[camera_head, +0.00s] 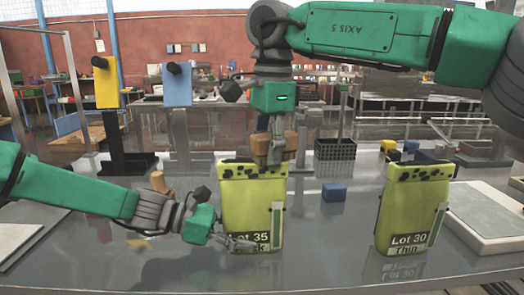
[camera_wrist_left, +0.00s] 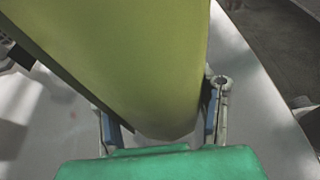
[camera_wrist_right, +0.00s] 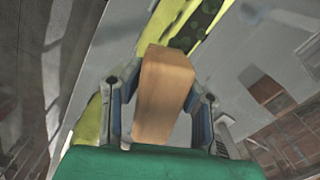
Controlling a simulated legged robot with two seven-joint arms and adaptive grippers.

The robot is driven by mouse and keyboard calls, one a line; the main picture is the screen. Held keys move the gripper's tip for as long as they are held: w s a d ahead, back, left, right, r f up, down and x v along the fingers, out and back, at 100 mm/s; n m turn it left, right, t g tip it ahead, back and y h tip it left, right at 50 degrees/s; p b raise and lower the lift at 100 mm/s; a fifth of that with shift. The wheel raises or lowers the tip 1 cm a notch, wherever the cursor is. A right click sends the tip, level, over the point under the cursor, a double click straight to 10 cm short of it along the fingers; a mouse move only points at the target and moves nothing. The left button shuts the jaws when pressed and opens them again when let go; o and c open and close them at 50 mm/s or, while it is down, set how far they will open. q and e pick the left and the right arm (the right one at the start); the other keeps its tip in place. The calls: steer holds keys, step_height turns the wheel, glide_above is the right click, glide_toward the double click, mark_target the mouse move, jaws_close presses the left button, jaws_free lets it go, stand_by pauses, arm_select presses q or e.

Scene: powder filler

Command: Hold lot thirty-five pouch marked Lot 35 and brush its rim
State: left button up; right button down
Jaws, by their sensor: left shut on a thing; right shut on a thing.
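The Lot 35 pouch (camera_head: 252,200) is yellow-green, with a dark-spotted rim and a black label partly covered by my left gripper. It stands upright on the grey table. My left gripper (camera_head: 238,242) is shut on its lower left side, and the pouch fills much of the left wrist view (camera_wrist_left: 130,60). My right gripper (camera_head: 277,138) comes down from above, shut on a brown wooden brush block (camera_head: 268,150). The block shows between the fingers in the right wrist view (camera_wrist_right: 163,95). It is at the pouch's rim; I cannot tell whether its bristles touch.
A similar pouch marked Lot 30 (camera_head: 410,205) stands to the right. A small blue cube (camera_head: 334,192) lies between the pouches. A black basket (camera_head: 335,150) and yellow and blue stands (camera_head: 178,85) are behind. A pale tray (camera_head: 485,215) lies at the right.

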mark_target(234, 161)
steer(key=shift+d+f, duration=0.1)
steer(key=shift+d, duration=0.25)
steer(key=shift+a, duration=0.2)
steer(key=shift+a, duration=1)
steer(key=shift+a, duration=0.2)
steer(key=shift+a, duration=0.9)
steer(key=shift+r, duration=0.2)
steer(key=shift+a, duration=0.1)
steer(key=shift+s+a+f, duration=0.1)
steer(key=shift+a, duration=0.9)
